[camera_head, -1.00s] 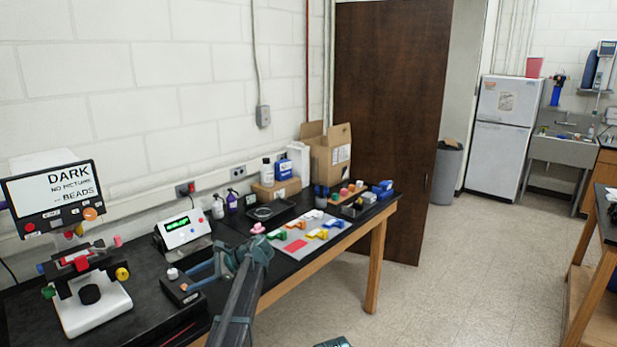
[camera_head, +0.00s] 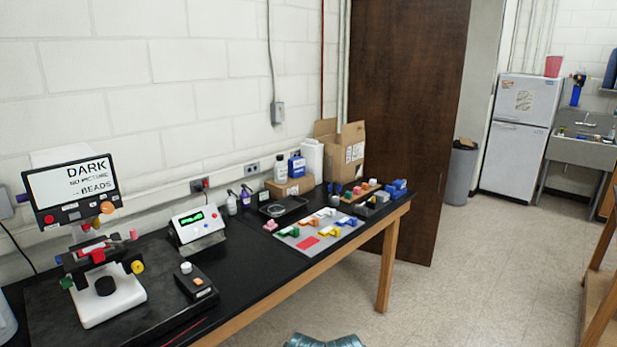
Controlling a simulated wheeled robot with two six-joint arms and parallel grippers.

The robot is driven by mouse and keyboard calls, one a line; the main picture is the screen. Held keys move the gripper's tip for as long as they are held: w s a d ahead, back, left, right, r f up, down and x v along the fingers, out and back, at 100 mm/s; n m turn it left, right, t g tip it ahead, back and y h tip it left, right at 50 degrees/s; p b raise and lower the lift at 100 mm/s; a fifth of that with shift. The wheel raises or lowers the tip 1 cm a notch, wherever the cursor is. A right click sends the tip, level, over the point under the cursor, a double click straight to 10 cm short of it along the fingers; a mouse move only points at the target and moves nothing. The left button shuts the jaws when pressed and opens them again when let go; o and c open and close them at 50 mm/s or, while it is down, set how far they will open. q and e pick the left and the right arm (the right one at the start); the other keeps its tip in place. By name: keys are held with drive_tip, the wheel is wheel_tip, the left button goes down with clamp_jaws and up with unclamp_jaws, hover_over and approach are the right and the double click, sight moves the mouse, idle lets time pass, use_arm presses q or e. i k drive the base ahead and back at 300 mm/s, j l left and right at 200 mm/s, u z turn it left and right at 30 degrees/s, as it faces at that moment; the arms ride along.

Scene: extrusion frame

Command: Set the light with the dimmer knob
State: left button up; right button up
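A black control box (camera_head: 195,285) lies on the dark bench at the lower left. It has a white round knob (camera_head: 186,268) on top and an orange button nearer the front. No gripper touches the box. Left of it stands a white microscope (camera_head: 106,304) with a black stage and coloured knobs. Its screen (camera_head: 72,186) reads "DARK", "NO PICTURE" and "BEADS". Neither of my grippers shows; only a teal piece of my arm is at the bottom edge.
A white meter (camera_head: 190,223) with a green display stands behind the control box. A grey tray (camera_head: 289,236) with coloured pieces lies to the right. Bottles and a cardboard box (camera_head: 352,155) stand at the back. The bench around the control box is clear.

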sight(186, 267)
drive_tip(key=j+u, duration=0.15)
drive_tip(key=u, duration=1)
